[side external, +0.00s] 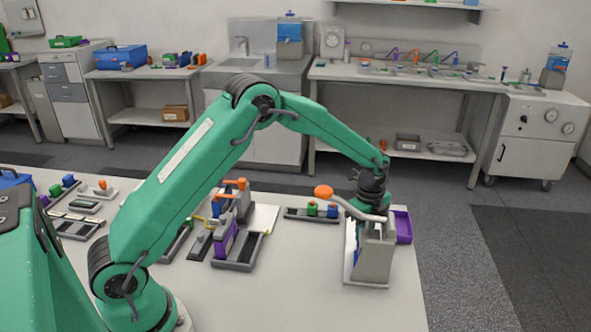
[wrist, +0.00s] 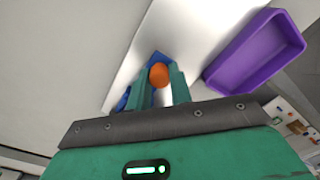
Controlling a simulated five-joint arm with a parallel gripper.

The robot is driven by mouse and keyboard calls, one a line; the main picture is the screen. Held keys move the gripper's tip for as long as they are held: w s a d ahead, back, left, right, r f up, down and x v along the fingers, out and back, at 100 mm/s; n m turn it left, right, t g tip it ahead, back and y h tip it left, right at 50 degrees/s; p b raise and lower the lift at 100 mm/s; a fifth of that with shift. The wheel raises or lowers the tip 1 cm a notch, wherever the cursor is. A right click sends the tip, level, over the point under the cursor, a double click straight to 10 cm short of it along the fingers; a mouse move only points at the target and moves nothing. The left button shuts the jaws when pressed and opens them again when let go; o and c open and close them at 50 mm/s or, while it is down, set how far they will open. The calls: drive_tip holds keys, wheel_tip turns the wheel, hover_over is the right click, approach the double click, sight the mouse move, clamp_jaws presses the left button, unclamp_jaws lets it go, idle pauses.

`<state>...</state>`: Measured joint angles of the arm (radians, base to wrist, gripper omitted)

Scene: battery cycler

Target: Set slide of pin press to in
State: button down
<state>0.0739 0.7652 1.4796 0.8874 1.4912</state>
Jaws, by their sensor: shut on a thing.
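The press (side external: 374,258), which I take to be the pin press, stands at the table's right end. It has a grey upright body, a pale base, and a lever with an orange ball (side external: 323,191) pointing left. My gripper comes down at the press from above and behind; its fingertips are hidden by the body in the side view. In the wrist view my gripper (wrist: 160,82) is shut on an orange knob (wrist: 159,75), with blue parts (wrist: 124,100) beside the fingers. The slide itself is mostly hidden, and I cannot tell its position.
A purple tray (side external: 403,227) lies close to the right of the press; it also shows in the wrist view (wrist: 256,50). A rack with green and blue blocks (side external: 314,212) lies to the left. A larger fixture (side external: 233,230) stands mid-table. The table front is clear.

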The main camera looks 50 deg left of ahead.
drive_tip(key=shift+s+d, duration=0.25)
drive_tip(key=c, duration=1.3)
unclamp_jaws()
drive_tip(key=shift+c, duration=0.2)
drive_tip(key=shift+o, duration=0.4)
drive_tip(key=shift+w+a+r, duration=0.1)
drive_tip(key=shift+r, duration=0.05)
wheel_tip(320, 180, up, 6)
drive_tip(key=shift+r, duration=0.8)
